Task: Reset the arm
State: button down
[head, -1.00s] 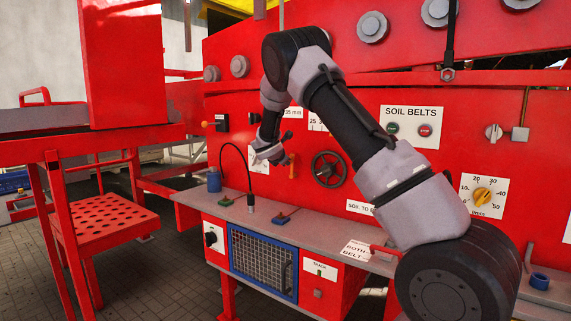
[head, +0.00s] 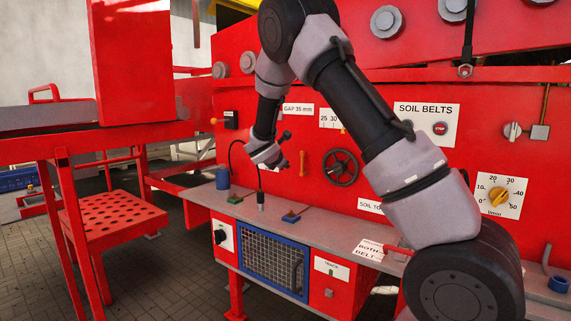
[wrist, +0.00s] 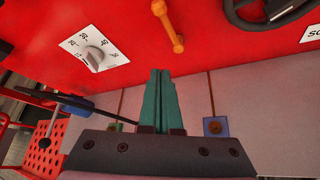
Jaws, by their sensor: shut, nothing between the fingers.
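My gripper (head: 268,155) hangs at the end of my bent arm in the head view, in front of the red machine panel (head: 375,165) and above the grey ledge. In the wrist view my gripper (wrist: 162,75) shows its teal fingers pressed together with nothing between them. The fingertips point toward the panel, below an orange lever (wrist: 168,25) and right of a white dial (wrist: 93,52). No contact with the panel shows. My forearm hides part of the panel.
The grey ledge (head: 330,232) carries a blue cylinder (head: 222,178), a joystick (head: 261,200) and small switches. A black handwheel (head: 341,167) sits right of my gripper. A red frame with a perforated seat (head: 115,218) stands left. Tiled floor is clear between.

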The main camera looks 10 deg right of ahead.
jog(key=s+d+r+m+g, duration=0.3)
jog(key=s+d+r+m, duration=0.2)
jog(key=s+d+m, duration=0.3)
jog(key=s+d+r+m+g, duration=0.2)
jog(key=s+d+r+m, duration=0.35)
jog(key=s, duration=0.45)
jog(key=s+a+r+m+y, duration=0.2)
jog(key=s+m, duration=0.2)
jog(key=s, duration=0.4)
jog(key=s+a+r+m+y, duration=0.1)
jog(key=s+m+y, duration=0.2)
jog(key=s, duration=0.6)
jog(key=s+a+r+m+y, duration=0.2)
jog(key=s+m+y, duration=0.1)
jog(key=s+m, duration=0.4)
jog(key=shift+s+a+r+t, duration=0.3)
jog(key=shift+s+t, duration=0.1)
jog(key=shift+s, duration=0.8)
jog(key=shift+d, duration=0.15)
